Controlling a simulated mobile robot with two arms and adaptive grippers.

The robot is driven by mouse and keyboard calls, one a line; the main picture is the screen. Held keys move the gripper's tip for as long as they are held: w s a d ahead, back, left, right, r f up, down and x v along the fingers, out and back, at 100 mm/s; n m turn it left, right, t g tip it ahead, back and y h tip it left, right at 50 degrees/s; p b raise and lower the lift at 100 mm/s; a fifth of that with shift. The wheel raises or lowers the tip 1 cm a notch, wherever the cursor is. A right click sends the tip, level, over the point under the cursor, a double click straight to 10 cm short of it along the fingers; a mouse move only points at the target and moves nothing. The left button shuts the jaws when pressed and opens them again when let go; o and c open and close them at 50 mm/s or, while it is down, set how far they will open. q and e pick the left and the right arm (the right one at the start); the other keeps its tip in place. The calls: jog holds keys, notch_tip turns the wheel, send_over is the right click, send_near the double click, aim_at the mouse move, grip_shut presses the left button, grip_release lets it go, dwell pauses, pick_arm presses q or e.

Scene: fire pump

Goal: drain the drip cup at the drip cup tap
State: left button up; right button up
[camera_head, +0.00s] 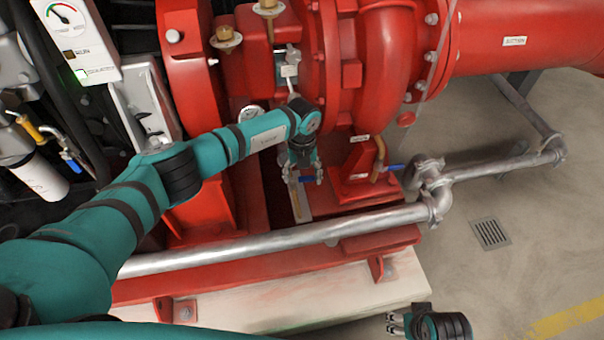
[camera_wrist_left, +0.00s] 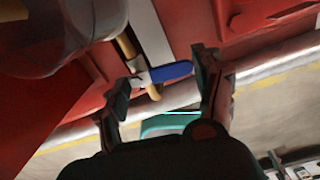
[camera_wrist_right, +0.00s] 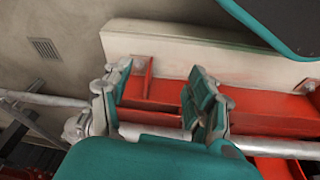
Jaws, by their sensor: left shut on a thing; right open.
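The tap's blue lever (camera_wrist_left: 170,72) sits on a small brass pipe (camera_wrist_left: 153,90) between the fingers of my left gripper (camera_wrist_left: 160,90) in the left wrist view. In the head view my left gripper (camera_head: 304,178) points down beside the red pump, closed on this lever, of which a bit of blue shows. The lever lies crosswise from finger to finger. The drip cup itself cannot be made out clearly; my wrist hides part of the area. My right gripper (camera_head: 396,325) is open and empty at the bottom of the head view; its spread fingers show in the right wrist view (camera_wrist_right: 160,100).
Another blue-handled tap (camera_head: 393,167) is to the right, by the pump casing (camera_head: 385,70). A grey pipe (camera_head: 290,240) runs across in front, above the red base frame (camera_head: 215,277). A floor drain (camera_head: 490,234) lies on open floor at right. A gauge panel (camera_head: 75,35) stands at upper left.

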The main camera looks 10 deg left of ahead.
aim_at(302, 177)
pick_arm(q)
jog(key=shift+w+a+n, duration=0.1)
jog(key=shift+w+n, duration=0.15)
jog(key=shift+n, duration=0.45)
pick_arm(e)
jog(key=shift+f, duration=0.9)
pick_arm(q)
jog(key=o, duration=1.2)
jog(key=shift+o, duration=0.2)
jog(key=shift+r, duration=0.25)
notch_tip(302, 177, up, 12)
jog(key=shift+f, duration=0.2)
jog(key=shift+f, duration=0.1)
pick_arm(e)
jog(key=shift+s, duration=0.1)
